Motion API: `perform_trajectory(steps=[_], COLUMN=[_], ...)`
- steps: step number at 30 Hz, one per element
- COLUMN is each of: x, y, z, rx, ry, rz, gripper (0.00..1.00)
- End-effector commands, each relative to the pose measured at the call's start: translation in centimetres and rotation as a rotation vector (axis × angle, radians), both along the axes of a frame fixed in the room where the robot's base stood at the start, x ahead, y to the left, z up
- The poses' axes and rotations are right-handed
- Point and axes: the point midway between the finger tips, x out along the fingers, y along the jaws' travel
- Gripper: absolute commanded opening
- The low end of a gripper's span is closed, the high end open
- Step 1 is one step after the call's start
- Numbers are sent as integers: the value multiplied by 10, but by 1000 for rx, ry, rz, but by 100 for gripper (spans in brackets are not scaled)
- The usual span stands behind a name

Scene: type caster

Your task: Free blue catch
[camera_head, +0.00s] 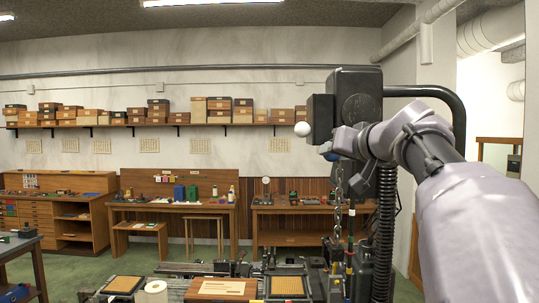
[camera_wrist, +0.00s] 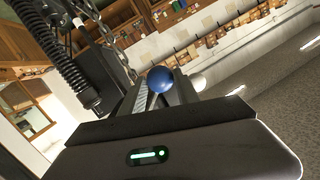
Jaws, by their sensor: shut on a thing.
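The blue catch shows as a round blue knob (camera_wrist: 160,79) in the middle of the wrist view. My gripper (camera_wrist: 162,97) is shut on it, with dark fingers on both sides of the knob. A white ball knob (camera_head: 302,129) sticks out to the left of the machine head. It also shows just right of the blue knob in the wrist view (camera_wrist: 199,83).
A chain (camera_head: 338,190) and a black coiled hose (camera_head: 385,225) hang beneath the machine head. A black curved pipe (camera_head: 440,92) runs behind my arm. Below stand a wooden box (camera_head: 222,289) and a white roll (camera_head: 156,289). Workbenches line the far wall; open air lies left of the head.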

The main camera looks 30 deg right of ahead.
Motion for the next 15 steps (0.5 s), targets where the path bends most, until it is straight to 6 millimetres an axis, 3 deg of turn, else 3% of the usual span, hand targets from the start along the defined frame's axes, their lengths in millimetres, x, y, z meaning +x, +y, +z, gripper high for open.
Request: perform_trajectory(steps=[15], x=[0], y=[-3], z=[-6], rx=[-30], ry=[26], rz=[2], gripper=[0])
